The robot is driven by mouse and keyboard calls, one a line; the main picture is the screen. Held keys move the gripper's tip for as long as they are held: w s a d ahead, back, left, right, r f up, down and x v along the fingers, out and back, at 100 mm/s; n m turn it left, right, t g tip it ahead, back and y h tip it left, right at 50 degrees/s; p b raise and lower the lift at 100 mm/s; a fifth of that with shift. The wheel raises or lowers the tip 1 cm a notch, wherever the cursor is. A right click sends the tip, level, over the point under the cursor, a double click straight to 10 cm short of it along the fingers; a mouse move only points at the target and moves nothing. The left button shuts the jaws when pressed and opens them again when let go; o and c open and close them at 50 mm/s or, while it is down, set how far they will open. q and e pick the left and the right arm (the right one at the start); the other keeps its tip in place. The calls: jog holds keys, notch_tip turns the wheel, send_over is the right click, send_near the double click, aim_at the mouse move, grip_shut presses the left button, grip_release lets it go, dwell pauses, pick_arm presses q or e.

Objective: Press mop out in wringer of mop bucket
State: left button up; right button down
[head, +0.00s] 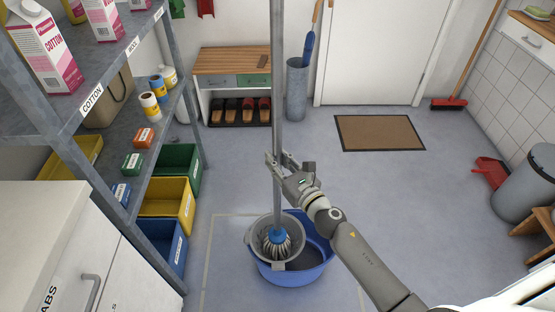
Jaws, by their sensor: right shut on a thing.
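The mop stands upright, its long grey handle (277,100) running up out of the top of the view. Its blue socket and grey strand head (277,243) are down inside the grey wringer (295,226) of the blue mop bucket (318,268). The wringer sits at the left part of the bucket, which stands on the floor. My right gripper (278,162) is shut on the mop handle, above the wringer. Whether the strands are pressed against the wringer's bottom I cannot tell. My left gripper is not in view.
A metal shelf (120,148) with cartons, cans and coloured bins stands close on the left. A shoe bench (232,60) and a grey bin with a brush (297,88) are behind. A brown doormat (379,132) lies before the door. The floor right of the bucket is clear.

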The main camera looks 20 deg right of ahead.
pick_arm(q)
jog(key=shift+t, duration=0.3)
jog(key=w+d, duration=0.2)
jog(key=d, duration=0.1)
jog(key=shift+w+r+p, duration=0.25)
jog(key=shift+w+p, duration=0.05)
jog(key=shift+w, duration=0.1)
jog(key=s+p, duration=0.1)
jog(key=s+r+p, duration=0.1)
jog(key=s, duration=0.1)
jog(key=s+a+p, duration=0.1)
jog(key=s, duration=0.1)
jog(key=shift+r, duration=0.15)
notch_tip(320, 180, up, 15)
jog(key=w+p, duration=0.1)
jog(key=p, duration=1.3)
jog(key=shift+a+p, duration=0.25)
jog(key=shift+p, duration=0.05)
